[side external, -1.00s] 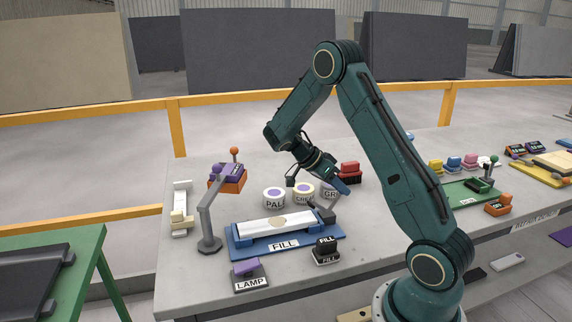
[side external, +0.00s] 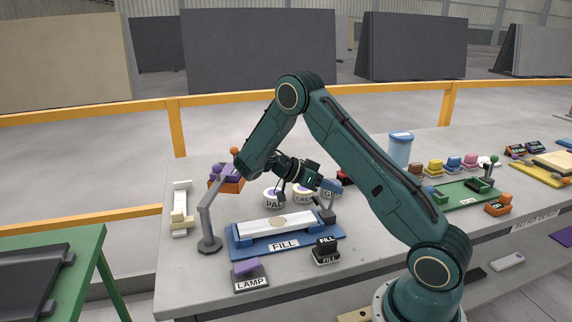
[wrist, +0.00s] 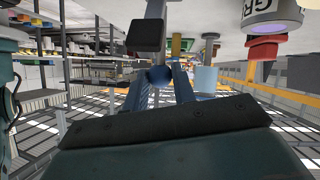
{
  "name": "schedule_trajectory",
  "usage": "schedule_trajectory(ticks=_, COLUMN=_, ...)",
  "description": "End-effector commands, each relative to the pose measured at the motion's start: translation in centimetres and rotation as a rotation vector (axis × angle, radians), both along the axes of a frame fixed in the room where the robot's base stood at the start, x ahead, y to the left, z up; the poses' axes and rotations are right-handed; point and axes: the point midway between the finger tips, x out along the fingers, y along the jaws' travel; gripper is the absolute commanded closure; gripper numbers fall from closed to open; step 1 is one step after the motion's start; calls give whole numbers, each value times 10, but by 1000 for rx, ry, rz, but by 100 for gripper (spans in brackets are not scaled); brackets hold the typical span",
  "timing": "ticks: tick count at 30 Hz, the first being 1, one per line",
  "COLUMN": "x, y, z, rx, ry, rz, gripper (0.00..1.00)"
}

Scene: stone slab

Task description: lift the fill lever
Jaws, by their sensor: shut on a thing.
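The fill lever has a dark base block (side external: 328,217) at the right end of the blue FILL fixture (side external: 240,243), which bears a pale slab (side external: 276,224). In the wrist view the lever's blue ball knob (wrist: 161,76) sits between my two blue fingers, with a dark block (wrist: 145,35) beyond it. My gripper (side external: 331,187) is shut on the knob, above the base block, and points to the right. In the side view my fingers hide the knob. A black FILL-labelled block (side external: 326,246) stands in front of the fixture.
Labelled tubs, one of them reading PAL (side external: 272,198), stand close behind the fixture. A grey lamp (side external: 208,225) is at the left, and a purple LAMP switch (side external: 248,270) is in front. A blue canister (side external: 400,152) stands at the back.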

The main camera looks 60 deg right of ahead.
Motion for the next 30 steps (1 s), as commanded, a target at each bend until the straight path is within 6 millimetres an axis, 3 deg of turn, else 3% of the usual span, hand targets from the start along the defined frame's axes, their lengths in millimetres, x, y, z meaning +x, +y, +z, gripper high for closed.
schedule_trajectory(ticks=4, x=-2, y=1, z=-2, rx=8, ry=7, rz=-5, gripper=100)
schedule_trajectory(ticks=5, x=-2, y=1, z=-2, rx=8, ry=7, rz=-5, gripper=72)
schedule_trajectory(ticks=8, x=-2, y=1, z=-2, rx=7, ry=7, rz=-4, gripper=52)
schedule_trajectory(ticks=30, x=-6, y=-5, z=0, rx=63, ry=-57, rz=-5, gripper=52)
